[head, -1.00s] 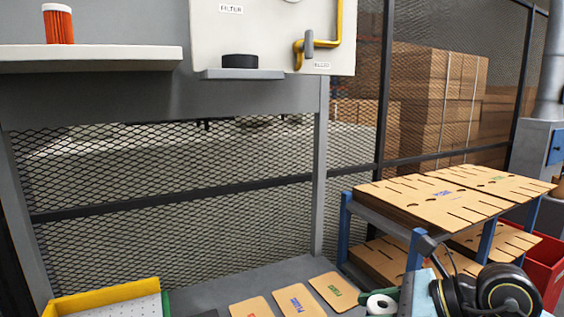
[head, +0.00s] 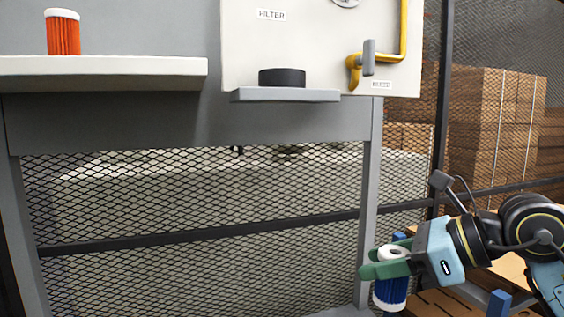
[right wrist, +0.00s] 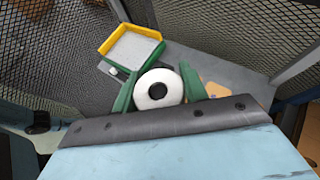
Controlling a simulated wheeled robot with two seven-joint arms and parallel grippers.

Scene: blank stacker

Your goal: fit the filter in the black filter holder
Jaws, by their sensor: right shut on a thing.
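The black filter holder (head: 282,78) is a short round cup on a small grey ledge (head: 285,95) below the FILTER label. My right gripper (head: 385,262) is at the lower right of the head view, shut on a blue filter with a white top (head: 390,292). The filter hangs upright below the green fingers, lower than the holder and to its right. In the right wrist view its white ring top (right wrist: 158,90) sits between the green fingers. An orange filter with a white cap (head: 63,34) stands on the left shelf. My left gripper is not in view.
The white shelf (head: 110,72) juts out at the left. A yellow pipe with a grey lever (head: 369,58) is on the panel right of the holder. A yellow-rimmed tray (right wrist: 133,48) shows in the right wrist view. Space before the mesh is clear.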

